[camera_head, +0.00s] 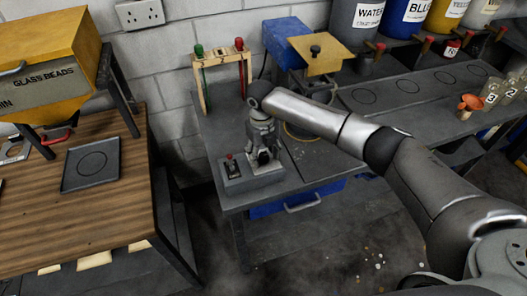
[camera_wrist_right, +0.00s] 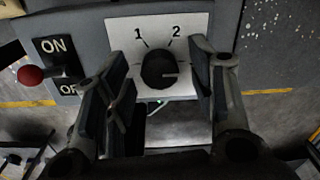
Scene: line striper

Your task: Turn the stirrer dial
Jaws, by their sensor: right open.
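The stirrer dial (camera_wrist_right: 159,68) is a round black knob on a white plate marked 1 and 2. A pale mark on the knob points to the right in the wrist view, below the 2. My right gripper (camera_wrist_right: 161,75) is open, with one finger on each side of the dial; I cannot tell whether they touch it. In the head view my right gripper (camera_head: 263,158) points down over the grey control box (camera_head: 233,184) and hides the dial. My left gripper is not in view.
Beside the dial is an ON/OFF switch with a red ball-tipped lever (camera_wrist_right: 30,75). Behind stand a wooden rack (camera_head: 203,86) with red and green knobs and a yellow plate (camera_head: 318,53). A wooden table (camera_head: 85,225) is at left, beyond a gap.

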